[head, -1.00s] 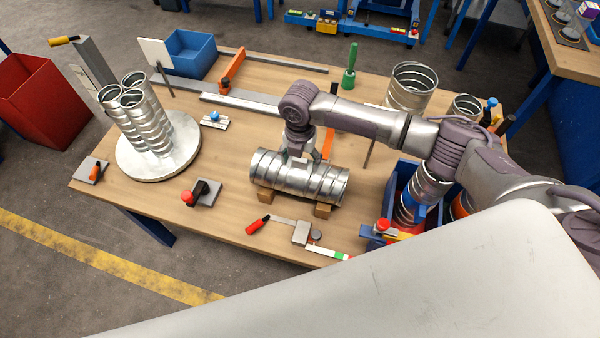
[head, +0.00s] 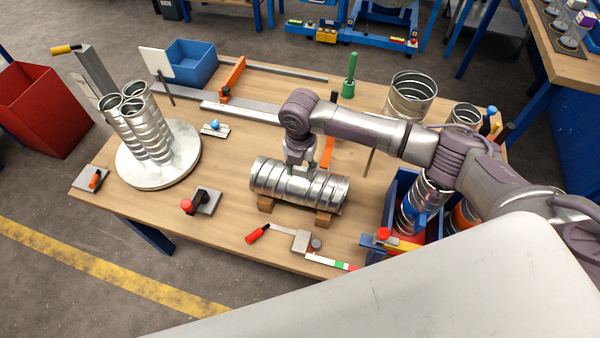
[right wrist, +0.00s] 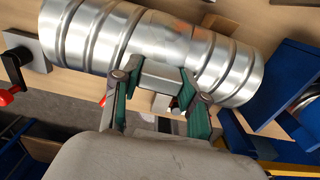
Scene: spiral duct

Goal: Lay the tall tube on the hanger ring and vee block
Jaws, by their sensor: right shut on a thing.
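A ribbed silver tube (head: 325,192) lies on its side on or just above two small wooden blocks (head: 265,204), near the middle of the table. My right gripper (head: 302,168) comes down on it from above and is shut on its near-middle part. In the right wrist view, the tube (right wrist: 90,38) crosses the top, and the green-padded fingers (right wrist: 160,92) reach its wall; the contact itself is partly hidden. Several upright ribbed tubes (head: 150,130) stand together on a round pale plate (head: 185,160) at the left. I cannot clearly make out a hanger ring. My left gripper is not in view.
A wide upright tube (head: 410,98) stands at the back right. A blue crate (head: 390,215) with tubes is right of the held tube. A red-knobbed block (head: 203,202) and a red-handled tool (head: 285,236) lie in front. A green peg (head: 349,80) stands behind.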

